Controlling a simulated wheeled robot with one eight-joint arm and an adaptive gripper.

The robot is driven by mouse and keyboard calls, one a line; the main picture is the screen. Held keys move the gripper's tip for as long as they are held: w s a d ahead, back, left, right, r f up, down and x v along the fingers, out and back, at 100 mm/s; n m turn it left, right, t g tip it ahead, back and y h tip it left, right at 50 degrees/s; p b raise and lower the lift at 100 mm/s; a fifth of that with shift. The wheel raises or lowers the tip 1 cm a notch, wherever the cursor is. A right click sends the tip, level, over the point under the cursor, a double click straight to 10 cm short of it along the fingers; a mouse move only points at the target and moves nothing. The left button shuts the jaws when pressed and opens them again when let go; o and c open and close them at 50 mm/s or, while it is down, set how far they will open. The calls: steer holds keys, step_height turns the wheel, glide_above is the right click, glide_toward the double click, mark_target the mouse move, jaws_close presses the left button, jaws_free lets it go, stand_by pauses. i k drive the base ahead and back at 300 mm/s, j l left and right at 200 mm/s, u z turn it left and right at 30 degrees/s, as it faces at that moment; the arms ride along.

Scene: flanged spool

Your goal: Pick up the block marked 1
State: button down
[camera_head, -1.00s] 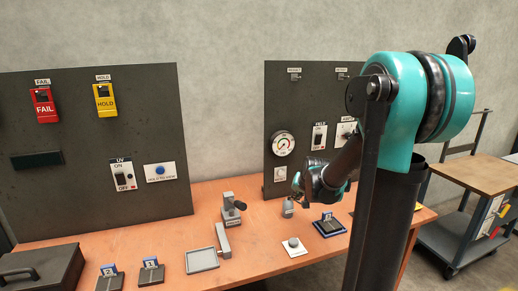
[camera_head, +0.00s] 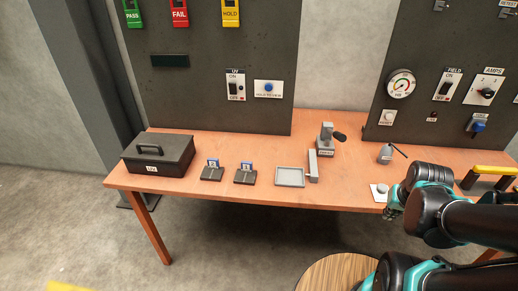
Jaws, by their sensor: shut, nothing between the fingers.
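Two small blocks with blue-framed white number labels stand on dark holders at the front left of the orange table: a left block (camera_head: 213,163) and a right block (camera_head: 246,167). The numerals are too small to read surely, so I cannot tell which is marked 1. My gripper (camera_head: 391,211) is at the table's front edge on the right, beside a white pad with a round knob (camera_head: 381,190). It is well to the right of both blocks. It is shut and empty, and its fingers are small and partly hidden by my arm.
A black lidded box (camera_head: 158,153) stands left of the blocks. A grey tray (camera_head: 290,177) and a grey lever device (camera_head: 326,138) stand to their right. Dark upright panels (camera_head: 205,100) back the table. A round wooden top (camera_head: 335,274) is in front.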

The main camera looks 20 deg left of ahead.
mark_target(245, 176)
steer(key=u, duration=1.3)
